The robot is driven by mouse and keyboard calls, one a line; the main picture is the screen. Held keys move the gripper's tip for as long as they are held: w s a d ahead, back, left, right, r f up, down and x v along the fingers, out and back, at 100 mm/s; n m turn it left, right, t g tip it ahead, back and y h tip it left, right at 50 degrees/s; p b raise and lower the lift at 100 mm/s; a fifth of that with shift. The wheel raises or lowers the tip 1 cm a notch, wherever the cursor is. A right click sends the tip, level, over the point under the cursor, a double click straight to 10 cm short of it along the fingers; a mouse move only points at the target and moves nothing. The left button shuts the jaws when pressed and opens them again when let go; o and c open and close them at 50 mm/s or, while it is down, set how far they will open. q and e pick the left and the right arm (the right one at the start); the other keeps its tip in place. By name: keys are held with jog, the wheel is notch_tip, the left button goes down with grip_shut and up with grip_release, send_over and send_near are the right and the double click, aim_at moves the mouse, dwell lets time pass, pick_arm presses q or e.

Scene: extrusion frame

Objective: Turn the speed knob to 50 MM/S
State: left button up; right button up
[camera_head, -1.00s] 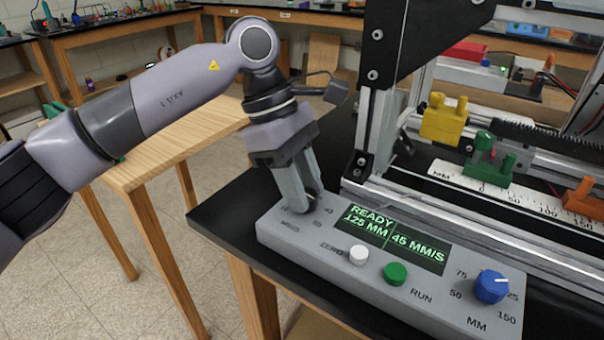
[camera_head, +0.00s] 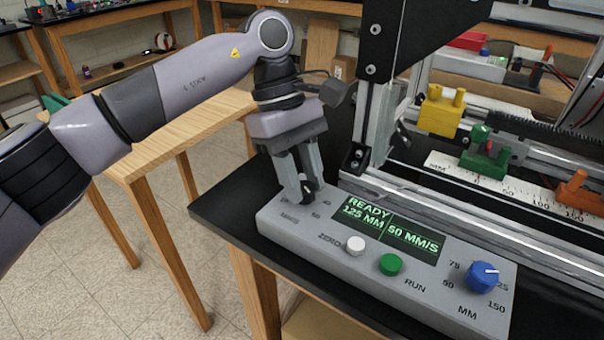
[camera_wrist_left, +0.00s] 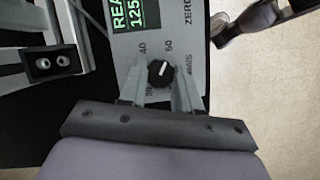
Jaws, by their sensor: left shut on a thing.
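The black speed knob (camera_head: 307,188) is at the left end of the grey control box (camera_head: 300,228). My left gripper (camera_head: 306,192) points down over it, shut on the knob with one finger on each side. In the left wrist view the knob (camera_wrist_left: 161,73) sits between the fingertips (camera_wrist_left: 160,84), its white pointer line aimed up the picture, between the printed numbers. The display (camera_head: 388,230) reads READY, 125 MM and 50 MM/S. The fingers partly cover the knob and its scale in the head view.
The box also carries a white ZERO button (camera_head: 356,245), a green RUN button (camera_head: 390,264) and a blue MM knob (camera_head: 482,277). The extrusion frame (camera_head: 375,130) rises just behind my left gripper. Yellow (camera_head: 442,110), green (camera_head: 485,152) and orange (camera_head: 578,192) blocks sit along the rail.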

pick_arm(q)
jog(key=o, duration=1.1)
jog(key=shift+c, duration=0.2)
jog(key=shift+r, duration=0.1)
jog(key=v, duration=0.7)
